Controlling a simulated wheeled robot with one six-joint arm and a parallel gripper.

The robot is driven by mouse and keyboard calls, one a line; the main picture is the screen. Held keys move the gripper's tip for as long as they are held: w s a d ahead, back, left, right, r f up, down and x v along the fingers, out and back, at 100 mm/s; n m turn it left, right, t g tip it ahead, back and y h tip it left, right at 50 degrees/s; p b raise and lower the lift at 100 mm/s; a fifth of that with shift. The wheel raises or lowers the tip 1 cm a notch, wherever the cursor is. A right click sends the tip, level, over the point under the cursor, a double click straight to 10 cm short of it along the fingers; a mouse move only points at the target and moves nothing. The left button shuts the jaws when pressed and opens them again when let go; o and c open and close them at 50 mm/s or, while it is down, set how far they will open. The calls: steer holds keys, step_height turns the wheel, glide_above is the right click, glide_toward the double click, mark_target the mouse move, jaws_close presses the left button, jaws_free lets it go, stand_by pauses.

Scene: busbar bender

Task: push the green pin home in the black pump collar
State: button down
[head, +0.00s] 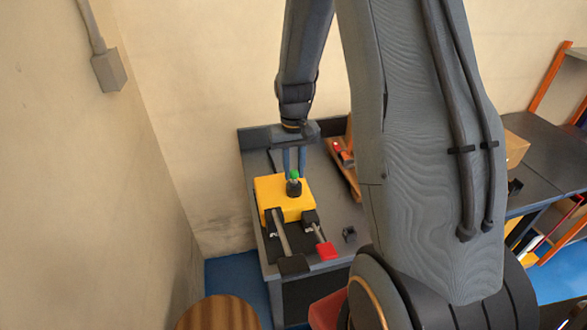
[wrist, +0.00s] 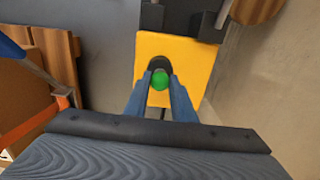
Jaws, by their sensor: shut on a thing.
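The green pin (head: 295,174) stands at the black pump collar (head: 293,187) on top of a yellow block. In the wrist view the round green pin head (wrist: 160,80) shows between my fingertips, with the dark collar (wrist: 157,64) just beyond it. My gripper (head: 294,168) points down from above, its two blue fingers on either side of the pin. In the wrist view my gripper (wrist: 159,84) is shut on the green pin. How deep the pin sits in the collar is hidden.
The yellow block (head: 268,189) stands on a grey bench (head: 345,218). A lever with a red end (head: 326,250) and a black-ended bar (head: 293,265) reach toward the front. A wooden piece (head: 342,165) lies behind right. Walls are close at left.

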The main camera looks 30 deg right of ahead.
mark_target(294, 171)
steer(key=shift+f, duration=0.5)
steer(key=c, duration=1.4)
jaws_free()
steer(key=shift+r, duration=0.1)
steer(key=shift+r+b, duration=1.45)
steer(key=shift+r, duration=2.35)
